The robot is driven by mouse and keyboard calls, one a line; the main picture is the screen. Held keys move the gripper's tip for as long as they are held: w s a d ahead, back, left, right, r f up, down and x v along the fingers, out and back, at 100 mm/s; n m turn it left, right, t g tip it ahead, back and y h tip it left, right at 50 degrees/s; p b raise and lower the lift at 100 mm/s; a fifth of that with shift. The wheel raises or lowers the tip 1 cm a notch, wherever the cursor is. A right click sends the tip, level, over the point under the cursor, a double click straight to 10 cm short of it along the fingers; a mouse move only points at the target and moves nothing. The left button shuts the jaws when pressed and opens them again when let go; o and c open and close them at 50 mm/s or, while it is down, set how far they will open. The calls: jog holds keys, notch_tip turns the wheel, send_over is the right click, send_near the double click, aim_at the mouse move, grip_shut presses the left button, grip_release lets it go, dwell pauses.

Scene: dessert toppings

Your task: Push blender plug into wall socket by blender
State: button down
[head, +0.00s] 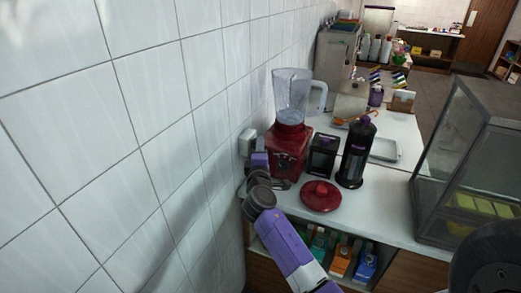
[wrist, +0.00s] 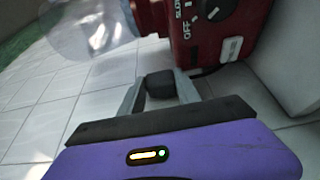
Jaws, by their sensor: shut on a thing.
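The red blender (head: 291,150) with a clear jug stands upright on the counter against the tiled wall. Its red base and dial also show in the wrist view (wrist: 208,30). A white wall socket (head: 246,141) sits on the wall just left of the blender. My gripper (wrist: 161,88) is shut on the black plug (wrist: 160,84), seen between its two grey fingers. In the head view the purple gripper body (head: 259,160) is close to the socket and beside the blender base. The plug is hidden there, and I cannot tell whether it touches the socket.
A red lid (head: 321,196), a dark box-shaped item (head: 323,154) and a black bottle (head: 356,152) stand right of the blender. A glass case (head: 468,165) stands at the right. Colourful packages (head: 342,259) fill the shelf below. The wall (head: 130,120) is close on the left.

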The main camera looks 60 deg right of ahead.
jog(key=shift+w, duration=0.3)
dwell(0.7)
jog(key=c, duration=0.8)
grip_release()
jog(key=shift+o, duration=0.2)
jog(key=b+v, duration=0.1)
jog(key=v, duration=0.7)
jog(key=shift+b, duration=0.35)
